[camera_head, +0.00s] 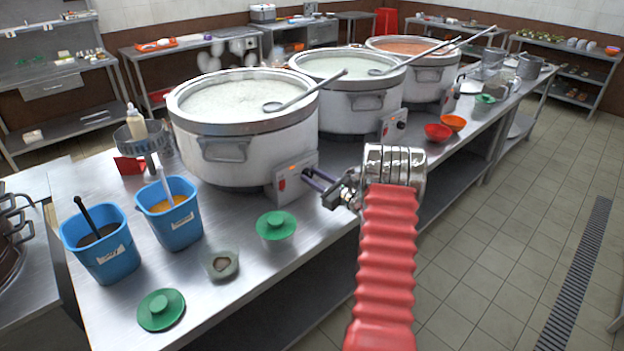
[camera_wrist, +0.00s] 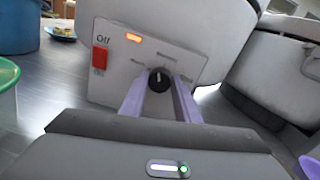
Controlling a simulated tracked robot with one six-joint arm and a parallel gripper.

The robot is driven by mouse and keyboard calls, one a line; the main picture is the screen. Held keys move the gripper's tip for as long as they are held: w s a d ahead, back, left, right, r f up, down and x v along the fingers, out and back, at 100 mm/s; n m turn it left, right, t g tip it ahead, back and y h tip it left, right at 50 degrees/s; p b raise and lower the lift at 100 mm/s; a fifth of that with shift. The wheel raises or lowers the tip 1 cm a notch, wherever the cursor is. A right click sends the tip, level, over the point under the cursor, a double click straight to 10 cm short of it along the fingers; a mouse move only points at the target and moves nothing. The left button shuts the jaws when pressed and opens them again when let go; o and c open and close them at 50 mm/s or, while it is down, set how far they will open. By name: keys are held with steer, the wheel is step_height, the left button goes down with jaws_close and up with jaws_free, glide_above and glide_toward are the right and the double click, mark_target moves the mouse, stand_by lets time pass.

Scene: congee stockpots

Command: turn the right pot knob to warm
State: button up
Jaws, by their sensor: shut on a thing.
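Three big white stockpots stand in a row: the nearest pot (camera_head: 205,152), the middle pot (camera_head: 350,112) and the far pot (camera_head: 428,76). My gripper (camera_head: 308,175) is at the control panel (camera_head: 286,190) of the nearest pot. In the wrist view its two purple fingers (camera_wrist: 158,92) are shut on a black knob (camera_wrist: 159,80), one on each side. The knob's white mark points about straight up. The panel (camera_wrist: 128,75) has a red switch (camera_wrist: 99,58) below the word "Off" and a lit orange lamp (camera_wrist: 133,38). The labels around the knob are too blurred to read.
Ladles lie across the pot rims. The middle pot has its own panel (camera_head: 392,124). Blue buckets (camera_head: 103,255), a green lid (camera_head: 161,309), a green-lidded tub (camera_head: 276,226) and red and orange bowls (camera_head: 438,132) stand on the steel table. Open floor lies at the right.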

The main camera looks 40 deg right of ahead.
steer(key=n, duration=0.5)
steer(key=shift+w+a, duration=0.1)
steer(key=shift+a, duration=0.1)
steer(key=shift+a+n, duration=0.1)
steer(key=shift+n, duration=2)
steer(key=o, duration=1)
steer(key=shift+o, duration=0.2)
steer(key=s, duration=1.3)
steer(key=shift+s+d+r, duration=0.2)
steer(key=shift+s+d, duration=0.2)
